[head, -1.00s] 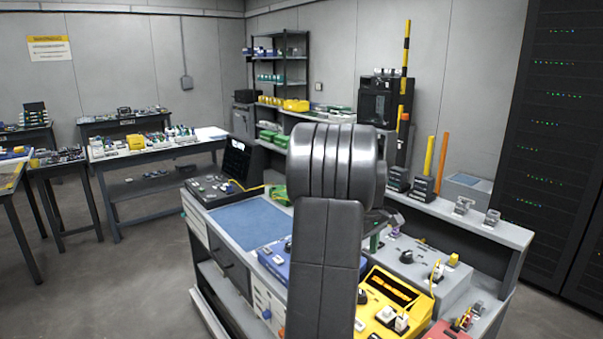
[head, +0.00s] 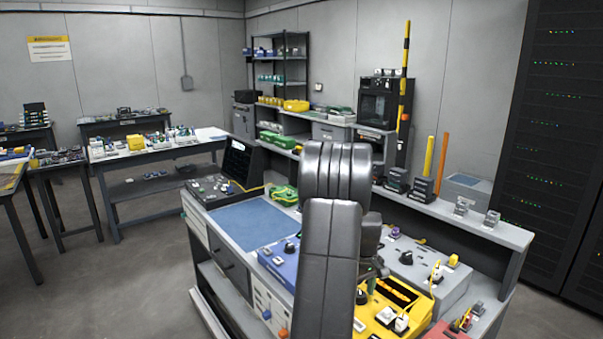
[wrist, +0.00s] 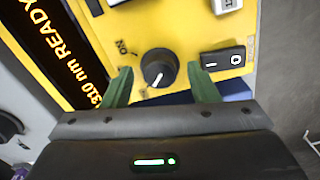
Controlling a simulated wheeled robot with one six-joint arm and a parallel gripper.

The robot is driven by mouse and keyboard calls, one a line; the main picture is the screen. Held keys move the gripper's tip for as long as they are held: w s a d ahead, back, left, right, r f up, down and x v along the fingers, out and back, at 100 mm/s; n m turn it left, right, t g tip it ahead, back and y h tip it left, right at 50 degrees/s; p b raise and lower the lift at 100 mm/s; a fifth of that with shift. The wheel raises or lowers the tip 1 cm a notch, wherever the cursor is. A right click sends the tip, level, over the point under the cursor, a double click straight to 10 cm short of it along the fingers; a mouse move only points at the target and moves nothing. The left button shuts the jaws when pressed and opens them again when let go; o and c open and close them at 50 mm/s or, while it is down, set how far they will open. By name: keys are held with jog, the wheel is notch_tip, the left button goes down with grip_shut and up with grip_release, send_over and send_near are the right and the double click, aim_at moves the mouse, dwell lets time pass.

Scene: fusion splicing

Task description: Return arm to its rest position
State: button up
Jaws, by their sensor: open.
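My gripper (wrist: 160,88) shows in the wrist view with its two green fingers spread apart and nothing between them that it grips. Beyond the fingers is a yellow device (wrist: 130,25) with a black knob (wrist: 158,68), a rocker switch (wrist: 223,58) and a display lit with amber letters (wrist: 68,55). The knob appears in the gap between the fingers; whether they touch it I cannot tell. The yellow device (head: 385,318) is partly covered by my arm.
The bench holds a blue mat (head: 240,227), a blue box (head: 277,262), a grey box (head: 425,270) and a dark monitor (head: 237,160). A shelf (head: 480,225) runs behind it. A server rack (head: 555,150) stands at the right. The floor at left (head: 110,285) is clear.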

jog(key=m, duration=0.3)
jog(key=shift+m, duration=0.4)
jog(key=m, duration=0.3)
jog(key=shift+m, duration=0.4)
jog(key=m+p, duration=0.1)
jog(key=m, duration=0.3)
jog(key=shift+m, duration=1.8)
